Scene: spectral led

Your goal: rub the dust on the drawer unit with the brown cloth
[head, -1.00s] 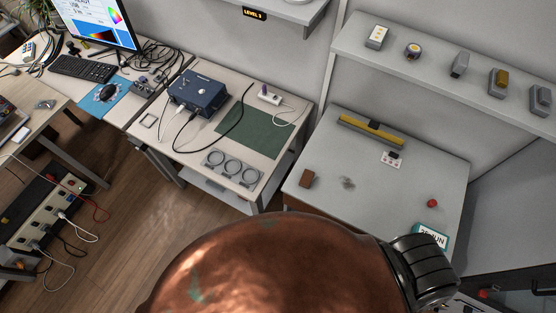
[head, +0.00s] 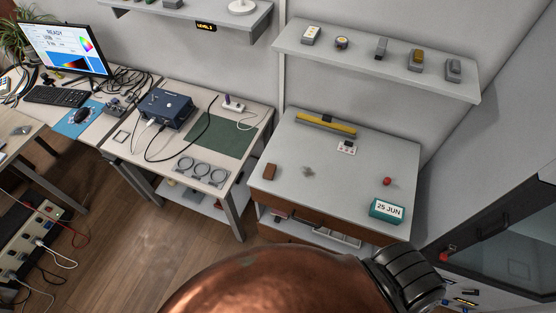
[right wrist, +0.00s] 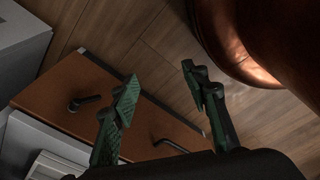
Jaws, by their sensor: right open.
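The drawer unit (head: 345,185) stands at the right in the head view, with a pale grey top and brown drawer fronts. A small brown folded piece, which looks like the brown cloth (head: 269,171), lies near the left edge of the top. A grey smudge of dust (head: 308,172) lies just right of it, apart from it. My right gripper (right wrist: 158,84) is open and empty in the right wrist view, near a brown drawer front (right wrist: 120,95) with dark handles. It does not show in the head view. My left gripper is out of view.
On the unit's top are a yellow-and-grey bar (head: 326,123), a small white card-like item (head: 346,148), a red ball (head: 386,181) and a date block (head: 387,210). A shelf (head: 370,65) hangs above. A workbench (head: 150,150) stands left; wooden floor (head: 150,250) is clear between.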

